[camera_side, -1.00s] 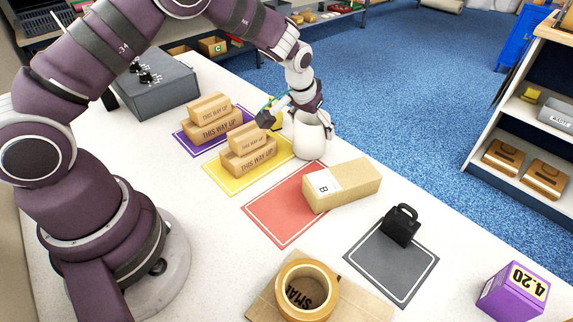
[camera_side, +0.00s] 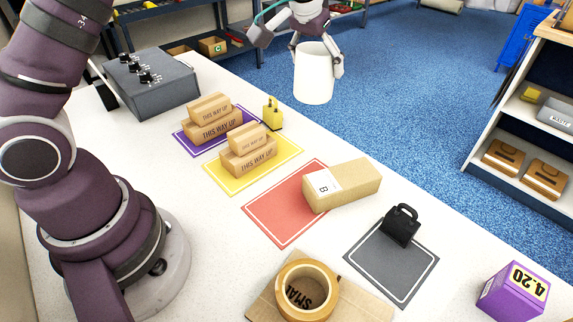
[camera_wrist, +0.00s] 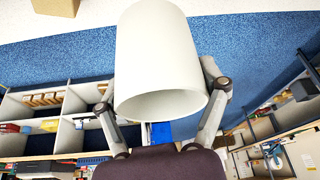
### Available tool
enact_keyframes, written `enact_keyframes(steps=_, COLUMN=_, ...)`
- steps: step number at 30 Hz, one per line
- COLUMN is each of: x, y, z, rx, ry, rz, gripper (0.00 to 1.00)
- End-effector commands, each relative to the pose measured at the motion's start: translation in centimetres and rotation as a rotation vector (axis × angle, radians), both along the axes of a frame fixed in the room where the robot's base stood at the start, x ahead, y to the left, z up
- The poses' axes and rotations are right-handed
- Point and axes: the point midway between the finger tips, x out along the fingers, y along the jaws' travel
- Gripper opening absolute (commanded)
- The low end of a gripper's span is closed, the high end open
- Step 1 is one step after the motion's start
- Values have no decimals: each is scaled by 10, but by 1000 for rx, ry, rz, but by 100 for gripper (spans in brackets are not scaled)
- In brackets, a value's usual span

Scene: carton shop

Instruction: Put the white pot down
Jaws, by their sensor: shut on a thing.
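The white pot (camera_side: 313,82) is up in the air in the side view, roughly upright, with blue floor behind it. My gripper (camera_side: 317,66) has its fingers closed on both sides of it near the top. In the wrist view the pot (camera_wrist: 160,55) fills the upper middle, and my gripper's fingers (camera_wrist: 163,95) lie against its two sides.
The white table (camera_side: 215,240) bears purple (camera_side: 186,142), yellow (camera_side: 215,178), red (camera_side: 270,215) and grey (camera_side: 375,262) mats. Brown cartons stand on the purple, yellow and red mats. A black bag-shaped thing (camera_side: 401,226) stands on the grey mat. A small yellow thing (camera_side: 272,116) and a grey control box (camera_side: 152,90) stand farther back.

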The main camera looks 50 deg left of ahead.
Motion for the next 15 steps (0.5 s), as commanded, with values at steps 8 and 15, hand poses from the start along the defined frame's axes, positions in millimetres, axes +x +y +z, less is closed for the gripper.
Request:
enact_keyframes(steps=8, x=-13, y=27, z=21, rx=13, ry=3, rz=135, gripper=34)
enact_keyframes(steps=15, x=-47, y=83, z=26, rx=34, ry=-5, rz=433, gripper=34)
